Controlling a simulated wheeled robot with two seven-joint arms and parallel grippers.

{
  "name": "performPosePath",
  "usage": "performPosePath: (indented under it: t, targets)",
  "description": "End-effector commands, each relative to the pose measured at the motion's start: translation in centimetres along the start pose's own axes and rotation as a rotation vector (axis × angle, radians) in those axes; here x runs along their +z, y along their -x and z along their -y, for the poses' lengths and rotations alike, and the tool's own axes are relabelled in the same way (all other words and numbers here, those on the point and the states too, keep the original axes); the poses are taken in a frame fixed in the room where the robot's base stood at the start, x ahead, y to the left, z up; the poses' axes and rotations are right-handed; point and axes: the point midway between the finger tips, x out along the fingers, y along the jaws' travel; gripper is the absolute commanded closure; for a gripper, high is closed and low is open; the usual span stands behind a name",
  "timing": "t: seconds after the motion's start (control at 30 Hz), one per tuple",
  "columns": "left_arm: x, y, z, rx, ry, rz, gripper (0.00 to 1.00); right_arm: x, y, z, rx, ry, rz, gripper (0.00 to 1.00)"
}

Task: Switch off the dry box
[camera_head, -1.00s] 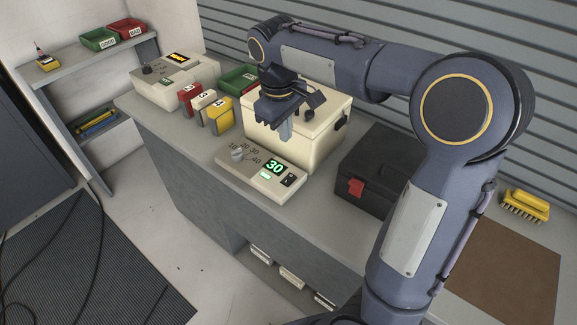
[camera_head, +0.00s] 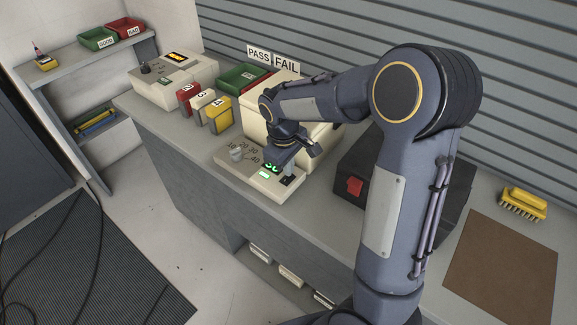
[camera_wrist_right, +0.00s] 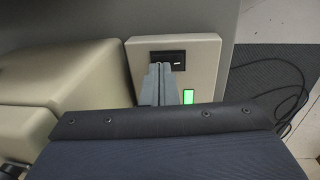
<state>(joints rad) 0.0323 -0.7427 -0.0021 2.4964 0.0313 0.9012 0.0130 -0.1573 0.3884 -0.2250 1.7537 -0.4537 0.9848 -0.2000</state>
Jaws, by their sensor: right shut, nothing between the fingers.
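The dry box is a cream box (camera_head: 322,142) with a low control panel (camera_head: 228,167) in front. The panel carries a grey knob (camera_head: 237,154), a green number display (camera_head: 271,165) partly covered by my gripper, a lit green lamp (camera_head: 264,175) and a black rocker switch (camera_head: 286,181). My right gripper (camera_head: 288,170) is shut and empty, with its fingertips pointing down at the switch. In the right wrist view the shut fingers (camera_wrist_right: 160,82) reach the near edge of the switch (camera_wrist_right: 167,60); I cannot tell whether they touch it. The lamp (camera_wrist_right: 188,97) is green there too. My left gripper is not in view.
A black case (camera_head: 350,200) with a red latch stands right of the dry box. Red, white and yellow holders (camera_head: 215,114), a green bin (camera_head: 240,78) and another cream device (camera_head: 172,80) stand to the left. A yellow brush (camera_head: 523,204) lies at far right.

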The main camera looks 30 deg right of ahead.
Motion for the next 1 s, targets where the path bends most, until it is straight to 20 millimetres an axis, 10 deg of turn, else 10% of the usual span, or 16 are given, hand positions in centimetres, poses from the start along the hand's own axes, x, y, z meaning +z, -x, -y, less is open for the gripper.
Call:
performPosePath:
  t: [1.0]
  targets:
    - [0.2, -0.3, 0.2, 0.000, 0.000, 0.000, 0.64, 0.2, -1.9, 0.5, -0.019, 0.001, 0.011, 1.00]
